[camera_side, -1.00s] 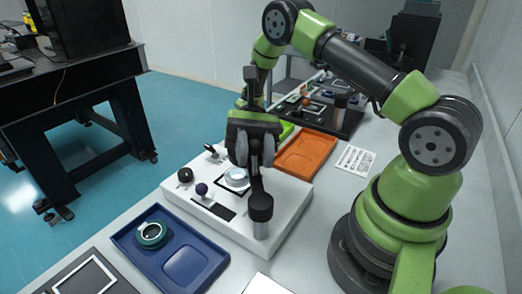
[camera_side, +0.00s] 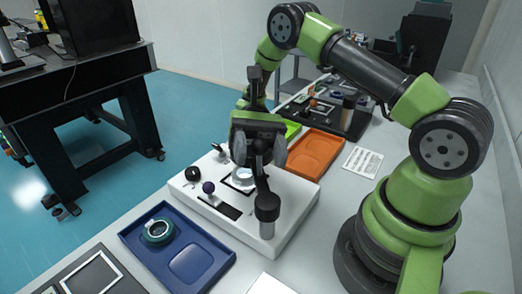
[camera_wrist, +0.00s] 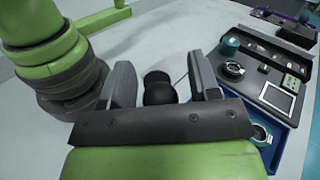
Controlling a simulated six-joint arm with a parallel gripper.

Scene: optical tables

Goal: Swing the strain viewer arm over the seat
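The strain viewer is a white base (camera_side: 285,222) with a round clear seat (camera_side: 243,176) on its top. Its black arm (camera_side: 262,186) runs from a black-capped post (camera_side: 267,207) at the near right corner up towards my gripper, beside the seat in the side view. My gripper (camera_side: 259,155) is above the base, by the arm's far end, which it partly hides. In the wrist view my gripper (camera_wrist: 162,82) has its fingers apart, with a black rounded part (camera_wrist: 160,92) between them and visible gaps on both sides.
A blue tray (camera_side: 205,276) holding a teal ring (camera_side: 158,231) lies at the front left. An orange tray (camera_side: 322,152) and a printed card (camera_side: 360,161) lie behind the base. A purple-topped knob (camera_side: 208,188) and a black knob (camera_side: 193,174) stand up from the base.

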